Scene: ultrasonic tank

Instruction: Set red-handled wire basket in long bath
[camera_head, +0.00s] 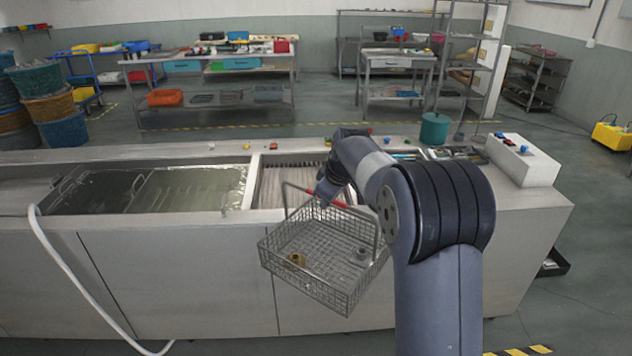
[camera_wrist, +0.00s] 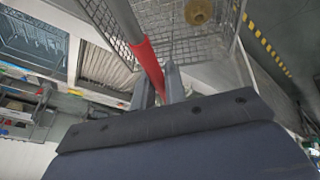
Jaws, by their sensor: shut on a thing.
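The wire basket (camera_head: 325,262) hangs in front of the bench, a little tilted, with a brass-coloured part and a grey part inside. Its red handle grip (camera_wrist: 147,62) lies between the fingers of my gripper (camera_wrist: 158,88), which is shut on it. In the head view my arm partly hides my gripper (camera_head: 328,192) and the handle. The long bath (camera_head: 150,188) is the liquid-filled tank at the left of the bench top, left of and behind the basket. It also shows at the upper left of the wrist view (camera_wrist: 35,45).
A wire rack or basket frame (camera_head: 68,190) stands at the bath's left end. A ribbed bay (camera_head: 290,186) lies right of the bath behind a divider. A white hose (camera_head: 75,270) hangs down the bench front. A control box (camera_head: 522,160) stands at the right end.

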